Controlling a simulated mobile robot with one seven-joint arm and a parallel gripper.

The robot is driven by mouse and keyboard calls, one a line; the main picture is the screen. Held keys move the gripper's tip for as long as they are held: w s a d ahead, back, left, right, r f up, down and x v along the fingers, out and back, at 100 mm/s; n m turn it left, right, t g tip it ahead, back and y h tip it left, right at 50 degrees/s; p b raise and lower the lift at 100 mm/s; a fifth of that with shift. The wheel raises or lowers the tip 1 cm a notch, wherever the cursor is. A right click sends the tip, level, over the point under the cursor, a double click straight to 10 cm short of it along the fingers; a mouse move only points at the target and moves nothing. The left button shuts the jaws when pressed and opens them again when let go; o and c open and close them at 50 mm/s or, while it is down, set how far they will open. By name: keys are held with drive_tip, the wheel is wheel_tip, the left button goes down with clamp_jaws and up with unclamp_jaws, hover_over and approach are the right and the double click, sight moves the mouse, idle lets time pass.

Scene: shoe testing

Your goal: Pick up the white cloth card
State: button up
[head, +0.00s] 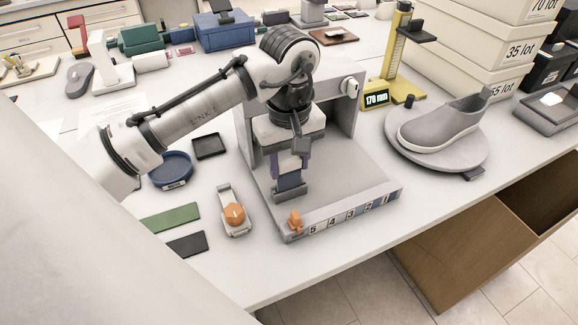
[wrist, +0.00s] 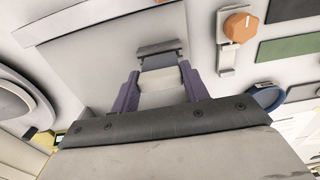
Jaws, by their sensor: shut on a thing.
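My gripper (head: 290,172) hangs inside the grey test stand with the numbered front edge, pointing down. In the wrist view its two purple fingers (wrist: 161,74) stand on either side of a pale, whitish piece (wrist: 160,80), which I take for the white cloth card. The fingers are shut on it. A dark grey block (head: 289,187) lies just beyond the fingertips, and it also shows in the wrist view (wrist: 158,48). Whether the card touches this block or the stand's base is unclear. Part of the card is hidden by the fingers.
The stand (head: 355,178) surrounds my gripper, with an upright behind and an orange knob in front. A clamp with an orange knob (head: 235,213), a green card (head: 171,217) and a black card (head: 186,244) lie left. A grey shoe (head: 440,125) sits on a round plate right.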

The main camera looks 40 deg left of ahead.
wheel_tip(320, 180, up, 18)
drive_tip(key=shift+b, duration=0.3)
